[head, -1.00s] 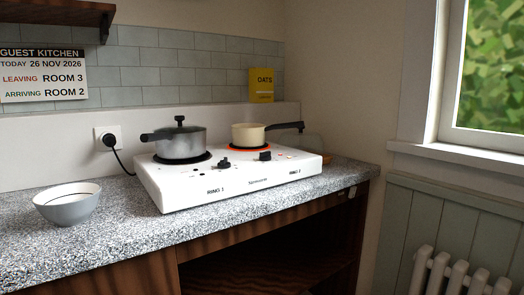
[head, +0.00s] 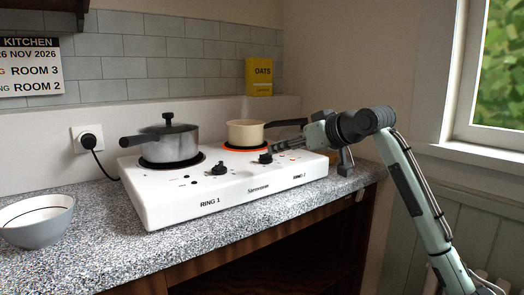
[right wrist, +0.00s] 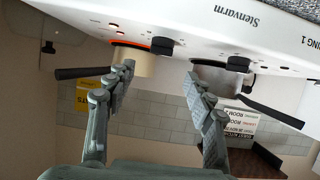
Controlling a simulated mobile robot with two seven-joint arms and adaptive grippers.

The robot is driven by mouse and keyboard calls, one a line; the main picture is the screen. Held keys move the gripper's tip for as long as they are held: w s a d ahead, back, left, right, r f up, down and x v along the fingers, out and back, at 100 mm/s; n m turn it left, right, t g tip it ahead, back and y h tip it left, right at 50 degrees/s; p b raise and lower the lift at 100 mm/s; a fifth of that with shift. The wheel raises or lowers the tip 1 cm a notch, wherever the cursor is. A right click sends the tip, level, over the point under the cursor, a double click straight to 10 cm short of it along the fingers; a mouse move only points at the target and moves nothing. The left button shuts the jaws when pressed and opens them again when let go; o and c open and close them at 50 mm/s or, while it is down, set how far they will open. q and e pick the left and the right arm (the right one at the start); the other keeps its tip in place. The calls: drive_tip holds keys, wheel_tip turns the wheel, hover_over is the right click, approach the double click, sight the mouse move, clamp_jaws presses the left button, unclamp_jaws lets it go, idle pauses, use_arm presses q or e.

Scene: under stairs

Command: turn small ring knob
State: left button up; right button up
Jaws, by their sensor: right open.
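The white two-ring hob (head: 150,205) stands on the counter. Its small ring knob (head: 265,159) is black and sits at the front right, below the glowing orange ring (head: 232,149) under a cream pan (head: 245,133). My right gripper (head: 274,150) reaches in from the right, close to this knob. In the right wrist view, which is upside down, my right gripper (right wrist: 160,72) is open and empty. The knob (right wrist: 162,47) appears between and beyond its fingertips; contact cannot be told. The other knob (head: 218,169) is further left. My left gripper is out of view.
A lidded steel pot (head: 168,145) sits on the left ring. The cream pan's black handle (head: 288,123) points right, close to my right arm. A white bowl (head: 38,220) stands at the left. A yellow oats box (head: 259,78) is at the back.

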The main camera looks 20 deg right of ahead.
sight(272, 164)
drive_tip(key=x, duration=0.6)
drive_tip(key=shift+f+p, duration=0.1)
drive_tip(key=shift+p, duration=0.3)
drive_tip(key=shift+w+a+f, duration=0.15)
drive_tip(key=shift+w+f, duration=0.1)
drive_tip(key=shift+w, duration=0.1)
drive_tip(key=shift+c, duration=1.2)
drive_tip(key=c, duration=0.9)
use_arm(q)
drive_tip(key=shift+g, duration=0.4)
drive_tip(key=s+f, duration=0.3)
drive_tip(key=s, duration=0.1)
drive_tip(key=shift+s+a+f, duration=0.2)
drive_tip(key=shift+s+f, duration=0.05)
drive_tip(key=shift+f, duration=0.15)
use_arm(e)
drive_tip(key=shift+w, duration=0.1)
